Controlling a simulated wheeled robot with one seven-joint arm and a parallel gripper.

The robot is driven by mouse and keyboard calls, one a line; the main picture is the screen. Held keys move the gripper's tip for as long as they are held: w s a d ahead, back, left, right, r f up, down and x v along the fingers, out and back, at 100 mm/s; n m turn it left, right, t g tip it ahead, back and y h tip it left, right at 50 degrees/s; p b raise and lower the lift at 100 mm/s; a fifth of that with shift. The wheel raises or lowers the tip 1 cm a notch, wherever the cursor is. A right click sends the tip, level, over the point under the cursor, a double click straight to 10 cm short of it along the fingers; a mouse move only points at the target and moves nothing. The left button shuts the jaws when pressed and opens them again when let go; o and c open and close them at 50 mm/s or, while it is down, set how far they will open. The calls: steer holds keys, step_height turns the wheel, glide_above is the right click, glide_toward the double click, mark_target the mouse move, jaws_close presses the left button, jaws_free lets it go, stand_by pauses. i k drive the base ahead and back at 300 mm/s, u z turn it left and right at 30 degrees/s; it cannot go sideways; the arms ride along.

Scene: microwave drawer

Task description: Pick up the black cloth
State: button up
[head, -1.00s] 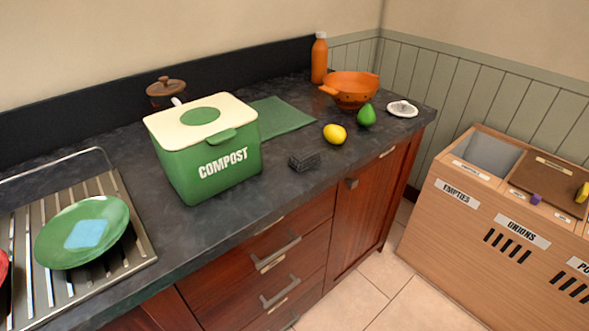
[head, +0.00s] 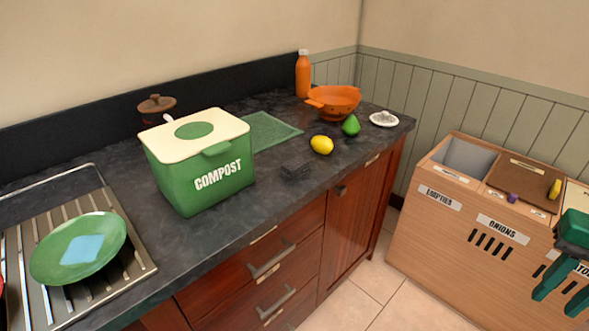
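The black cloth (head: 296,168) looks like a small dark folded bundle. It lies on the dark stone counter (head: 215,225) near its front edge, between the green compost bin and the lemon. My gripper (head: 555,304) is dark green and shows at the right edge, in front of the wooden bin unit. Its two fingers point downward and are apart, with nothing seen between them. It is well to the right of the cloth and apart from it.
The compost bin (head: 200,165) stands left of the cloth. A lemon (head: 322,145), a green avocado-like item (head: 351,126), an orange colander (head: 335,102) and an orange bottle (head: 303,76) are behind and right. A green plate (head: 78,267) sits on the drainer. The wooden bin unit (head: 440,235) stands right.

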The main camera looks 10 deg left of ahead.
mark_target(292, 171)
steer(key=i, duration=1)
